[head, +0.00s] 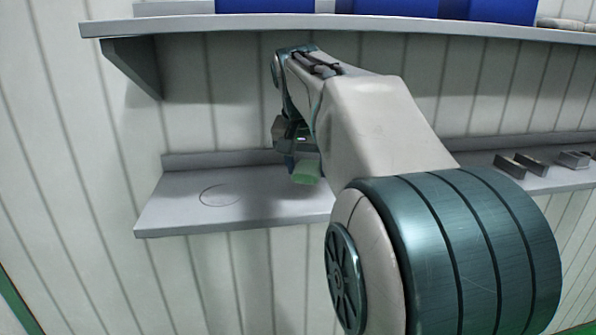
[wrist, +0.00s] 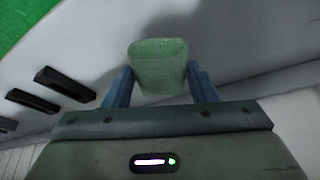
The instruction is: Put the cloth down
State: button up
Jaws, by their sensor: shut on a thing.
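The cloth (wrist: 158,66) is a green folded pad. My gripper (wrist: 160,85) is shut on it, with one blue finger at each side in the wrist view. In the head view the green cloth (head: 306,171) hangs below my gripper (head: 296,160), in front of the lower shelf (head: 160,215). I cannot tell whether the cloth touches the shelf. My arm hides part of the shelf behind it.
A thin circle outline (head: 221,195) is marked on the bare left part of the lower shelf. Dark blocks (head: 522,164) sit on its right part. An upper shelf (head: 180,25) with blue bins (head: 400,7) runs above my gripper.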

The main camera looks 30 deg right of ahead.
jog(key=shift+f, duration=1.2)
jog(key=shift+f, duration=0.2)
jog(key=o, duration=0.9)
jog(key=shift+r, duration=0.15)
